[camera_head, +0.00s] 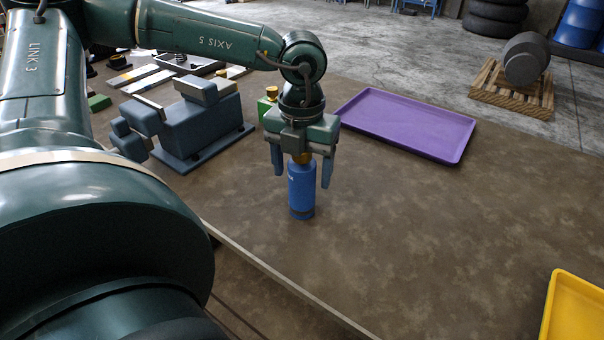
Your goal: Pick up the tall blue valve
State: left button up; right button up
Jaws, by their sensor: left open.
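The tall blue valve (301,191) stands upright on the brown table, a blue cylinder with a brass-coloured top. My left gripper (303,172) is directly above it, pointing down. Its two blue fingers are open, one on each side of the valve's upper part. A gap shows between the fingers and the valve body. The gripper's palm hides part of the valve's top. My right gripper is not in view.
A purple tray (447,147) lies empty behind and to the right. A grey-blue vise (200,122) stands to the left, with a green object (265,106) close behind the gripper. A yellow tray (577,308) is at the lower right. The table's middle right is clear.

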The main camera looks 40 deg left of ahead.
pick_arm(q)
jog(key=shift+c, duration=0.5)
jog(key=shift+r, duration=0.1)
grip_shut()
